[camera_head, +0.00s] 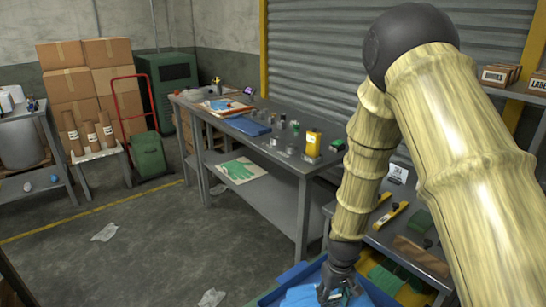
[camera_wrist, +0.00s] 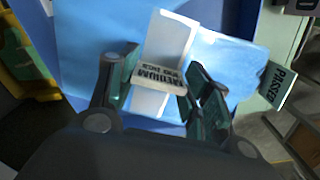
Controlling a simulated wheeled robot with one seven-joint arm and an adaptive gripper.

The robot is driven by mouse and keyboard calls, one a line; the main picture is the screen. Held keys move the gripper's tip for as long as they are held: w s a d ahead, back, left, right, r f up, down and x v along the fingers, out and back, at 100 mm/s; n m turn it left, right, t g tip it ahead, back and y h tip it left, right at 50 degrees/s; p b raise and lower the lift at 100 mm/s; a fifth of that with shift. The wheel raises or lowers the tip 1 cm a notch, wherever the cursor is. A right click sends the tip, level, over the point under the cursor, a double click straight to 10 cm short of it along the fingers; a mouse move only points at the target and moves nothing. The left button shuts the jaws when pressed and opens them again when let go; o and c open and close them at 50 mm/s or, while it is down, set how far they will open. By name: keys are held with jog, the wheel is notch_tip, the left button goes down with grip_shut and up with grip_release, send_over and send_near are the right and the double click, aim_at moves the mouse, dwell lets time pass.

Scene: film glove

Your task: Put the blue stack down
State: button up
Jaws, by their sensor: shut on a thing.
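The blue stack (camera_wrist: 225,62) is a flat, light-blue pile with a white paper band (camera_wrist: 172,35) and a block-like label reading "MEDIUM" (camera_wrist: 160,78). In the wrist view my gripper (camera_wrist: 160,72) has a finger on each side of the banded part and is shut on the stack. In the head view my gripper (camera_head: 336,290) is low at the bottom edge, with the light-blue stack (camera_head: 300,296) under and beside it. A darker blue surface or tray (camera_wrist: 90,35) lies around the stack. Whether the stack touches it is unclear.
A "PASSED" card (camera_wrist: 278,86) stands right of the stack in the wrist view. Green pads (camera_head: 385,279) lie just right of my gripper in the head view. A grey workbench (camera_head: 205,107) with jars and a yellow can (camera_head: 312,143) stands behind.

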aim_at(333, 293)
jog(key=shift+s+a+f+m, duration=0.1)
jog(key=shift+s+m, duration=0.55)
jog(key=shift+s+a+f+m, duration=0.1)
jog(key=shift+s+m, duration=0.5)
jog(key=shift+m, duration=0.05)
jog(key=shift+w, duration=0.15)
jog(key=w+n, duration=0.3)
jog(key=w+d+n, duration=0.1)
jog(key=shift+w+r+n+b, duration=0.15)
jog(key=shift+r+n+b, duration=0.2)
jog(key=shift+n+b, duration=0.05)
jog(key=shift+w+d+r+n, duration=0.2)
jog(key=shift+w+n, duration=0.4)
jog(key=shift+n, duration=0.1)
jog(key=shift+w+d+r+n, duration=0.15)
jog(key=shift+w+n, duration=0.4)
jog(key=shift+n, duration=0.15)
jog(key=shift+f+p, duration=0.6)
jog(key=shift+f, duration=4.2)
jog(key=shift+f, duration=0.25)
jog(key=o, duration=1.4)
jog(key=shift+r, duration=0.1)
jog(key=shift+c, duration=0.2)
jog(key=shift+b, duration=0.35)
